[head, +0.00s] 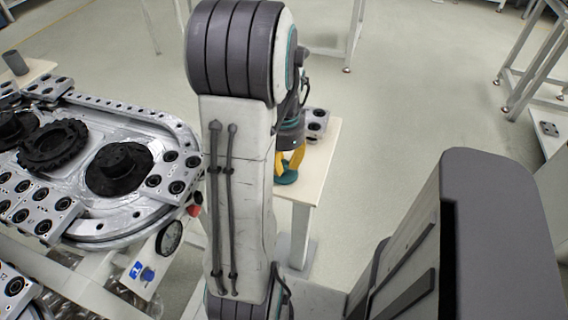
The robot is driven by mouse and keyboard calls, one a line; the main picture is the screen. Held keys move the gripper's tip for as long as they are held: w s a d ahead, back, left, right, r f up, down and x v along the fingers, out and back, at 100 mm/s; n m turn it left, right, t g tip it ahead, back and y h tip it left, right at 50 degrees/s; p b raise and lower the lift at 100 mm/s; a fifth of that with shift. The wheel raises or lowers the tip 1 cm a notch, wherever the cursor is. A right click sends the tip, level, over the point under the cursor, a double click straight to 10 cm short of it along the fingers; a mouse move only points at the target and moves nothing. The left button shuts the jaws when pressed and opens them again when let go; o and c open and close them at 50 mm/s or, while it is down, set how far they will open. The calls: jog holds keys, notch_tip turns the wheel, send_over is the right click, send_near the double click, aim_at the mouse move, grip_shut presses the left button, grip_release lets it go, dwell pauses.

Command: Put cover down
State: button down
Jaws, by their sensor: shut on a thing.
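My gripper (291,164), with yellow and teal fingers, is low over a small pale table (319,168) just right of my upright arm. The arm hides part of it. Its fingers look closed, and what they hold is hidden, so I cannot make out the cover's shape or whether it touches the table. A grey metal block with dark round holes (317,122) shows at the table's far side, just behind the gripper and partly hidden by it.
An oval ring track (150,117) at left carries grey carriages with dark round holes (173,172) and black toothed wheels (119,168). Metal frames stand at the right. The floor (405,110) behind the small table is clear.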

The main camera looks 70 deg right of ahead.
jog(key=shift+f, duration=0.25)
jog(key=shift+f, duration=0.15)
jog(key=c, duration=1.2)
grip_release()
jog(key=shift+o, duration=0.2)
